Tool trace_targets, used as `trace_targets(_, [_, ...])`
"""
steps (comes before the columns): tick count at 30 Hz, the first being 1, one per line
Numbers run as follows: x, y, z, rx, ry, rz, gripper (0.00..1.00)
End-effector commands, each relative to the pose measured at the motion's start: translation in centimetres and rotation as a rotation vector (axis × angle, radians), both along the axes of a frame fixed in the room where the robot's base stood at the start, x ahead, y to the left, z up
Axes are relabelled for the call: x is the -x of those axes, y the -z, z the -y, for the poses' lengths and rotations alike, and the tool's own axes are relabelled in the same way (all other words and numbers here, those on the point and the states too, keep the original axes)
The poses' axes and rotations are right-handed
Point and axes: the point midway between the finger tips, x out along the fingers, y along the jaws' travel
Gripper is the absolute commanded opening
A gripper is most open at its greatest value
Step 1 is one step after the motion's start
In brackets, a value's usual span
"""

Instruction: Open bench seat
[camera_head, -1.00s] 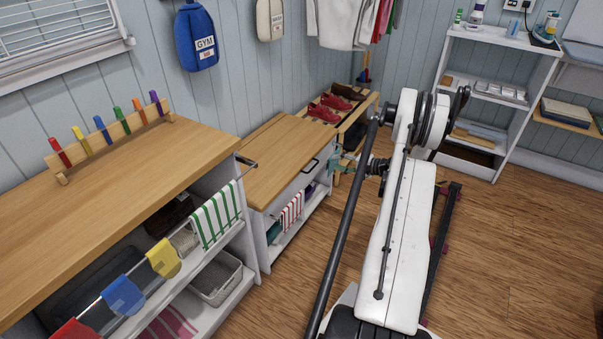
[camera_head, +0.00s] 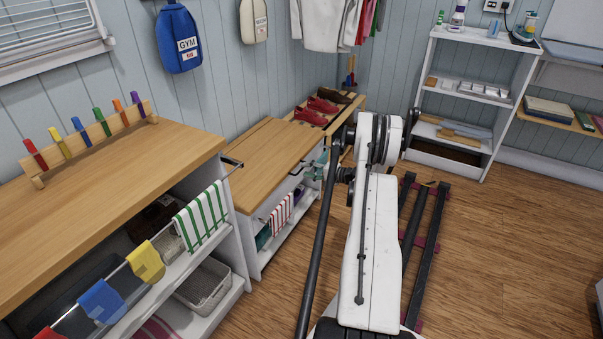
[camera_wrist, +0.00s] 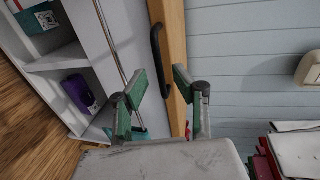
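The bench seat (camera_head: 262,160) is a wooden top on a low white cabinet, lying flat and closed. Its black bar handle (camera_wrist: 157,62) is on the wooden front edge, and is partly covered by my gripper in the head view. My gripper (camera_wrist: 160,84) is open, with green pads on both fingers. In the wrist view the handle's lower end appears between the two fingertips. The gripper holds nothing. Whether it touches the handle cannot be told. In the head view the gripper (camera_head: 316,168) is small, at the bench's front right.
A striped towel (camera_head: 281,214) hangs on a rail under the seat. A taller wooden counter (camera_head: 100,195) stands to the left. Red shoes (camera_head: 310,115) sit on a rack behind the bench. A white shelf (camera_head: 470,100) stands at the back right. The floor on the right is mostly clear.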

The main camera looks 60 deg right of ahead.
Motion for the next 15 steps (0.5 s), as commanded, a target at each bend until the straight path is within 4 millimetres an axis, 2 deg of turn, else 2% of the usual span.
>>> trace_targets(3, [-1.6,0.5,-0.2,0.0,-0.002,0.0,0.27])
trace_targets(6, [-2.4,0.6,-0.3,0.0,0.0,0.0,0.27])
trace_targets(15, [-3.1,0.6,-0.3,0.0,0.001,0.0,0.27])
